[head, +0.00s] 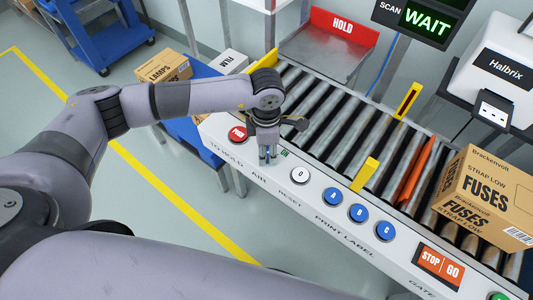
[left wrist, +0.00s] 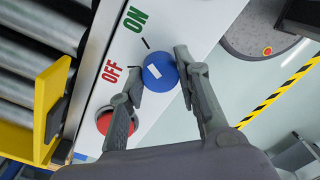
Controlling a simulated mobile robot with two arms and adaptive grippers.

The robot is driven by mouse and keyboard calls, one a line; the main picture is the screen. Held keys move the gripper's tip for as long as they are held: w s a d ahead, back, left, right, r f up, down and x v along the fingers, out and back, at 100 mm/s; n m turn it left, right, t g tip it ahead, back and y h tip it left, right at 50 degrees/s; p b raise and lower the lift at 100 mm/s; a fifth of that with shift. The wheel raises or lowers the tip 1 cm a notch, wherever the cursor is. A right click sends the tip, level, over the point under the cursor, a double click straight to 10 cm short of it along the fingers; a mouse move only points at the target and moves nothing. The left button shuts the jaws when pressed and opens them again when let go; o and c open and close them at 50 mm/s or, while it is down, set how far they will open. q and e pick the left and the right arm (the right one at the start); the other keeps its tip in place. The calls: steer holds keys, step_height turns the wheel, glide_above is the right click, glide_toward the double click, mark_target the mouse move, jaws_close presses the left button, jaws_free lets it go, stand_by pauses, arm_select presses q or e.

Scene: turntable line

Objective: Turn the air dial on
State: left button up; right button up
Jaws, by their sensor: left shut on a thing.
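The air dial (left wrist: 160,72) is a round blue knob with a short white mark, on the pale front panel (left wrist: 190,22) of the roller line. A red OFF label (left wrist: 111,72) and a green ON label (left wrist: 135,20) stand beside it. The white mark lies slanted; I cannot tell surely which label it points at. My left gripper (head: 267,156) reaches down to the panel over AIR, and its fingers are shut on the dial, one on each side. In the head view the gripper mostly hides the dial. My right gripper is not in view.
A red button (head: 238,133) sits just left of the dial. A white button (head: 300,174) and several blue buttons lie to the right. Rollers behind carry a FUSES box (head: 486,190). A yellow post (head: 365,173) stands near the panel. A screen (head: 430,22) reads WAIT.

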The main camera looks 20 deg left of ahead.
arm_select(q)
steer(key=shift+m+b, duration=0.35)
steer(key=shift+m, duration=0.05)
steer(key=o, duration=1.1)
steer(key=shift+o, duration=0.2)
step_height(320, 180, up, 12)
steer(key=shift+w, duration=0.1)
stand_by(0.3)
